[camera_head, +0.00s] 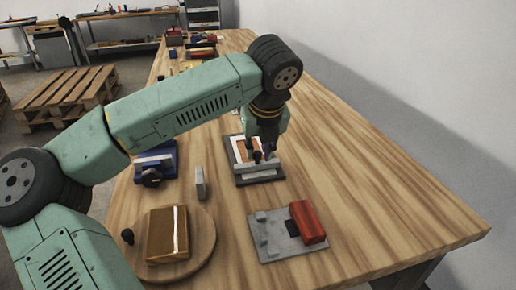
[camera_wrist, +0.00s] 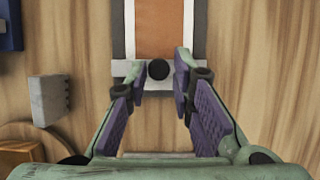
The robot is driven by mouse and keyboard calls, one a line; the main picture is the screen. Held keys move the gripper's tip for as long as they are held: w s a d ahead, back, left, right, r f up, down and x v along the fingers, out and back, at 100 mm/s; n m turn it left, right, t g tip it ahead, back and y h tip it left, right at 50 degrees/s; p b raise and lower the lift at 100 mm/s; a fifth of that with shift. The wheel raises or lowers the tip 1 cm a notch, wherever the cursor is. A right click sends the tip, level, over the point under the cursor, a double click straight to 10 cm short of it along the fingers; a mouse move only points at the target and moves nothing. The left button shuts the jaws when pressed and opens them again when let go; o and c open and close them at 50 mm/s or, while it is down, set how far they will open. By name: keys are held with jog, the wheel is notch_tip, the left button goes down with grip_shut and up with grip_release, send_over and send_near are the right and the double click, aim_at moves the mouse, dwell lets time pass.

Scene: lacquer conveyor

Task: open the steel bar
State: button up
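The steel bar (camera_wrist: 126,69) lies across the near end of a framed orange-brown panel (camera_wrist: 160,28) in the wrist view, with a round black knob (camera_wrist: 158,69) at its middle. In the head view the panel (camera_head: 243,150) sits in a dark-edged frame (camera_head: 262,181) on the table, and my gripper (camera_head: 264,155) is over it, hiding part of the bar. In the wrist view my gripper (camera_wrist: 159,75) is open. Its purple-padded fingers are on either side of the knob, with a gap on both sides. I cannot tell the fingertips' exact height relative to the knob.
A grey plate (camera_head: 268,245) with a red block (camera_head: 307,222) lies near right. A round wooden board (camera_head: 200,262) bears a golden-brown block (camera_head: 167,234). A grey upright block (camera_head: 200,183) and a blue vise-like device (camera_head: 155,162) stand to the left. The table's right side is clear.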

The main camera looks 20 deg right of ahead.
jog(key=o, duration=0.3)
jog(key=v, duration=1.2)
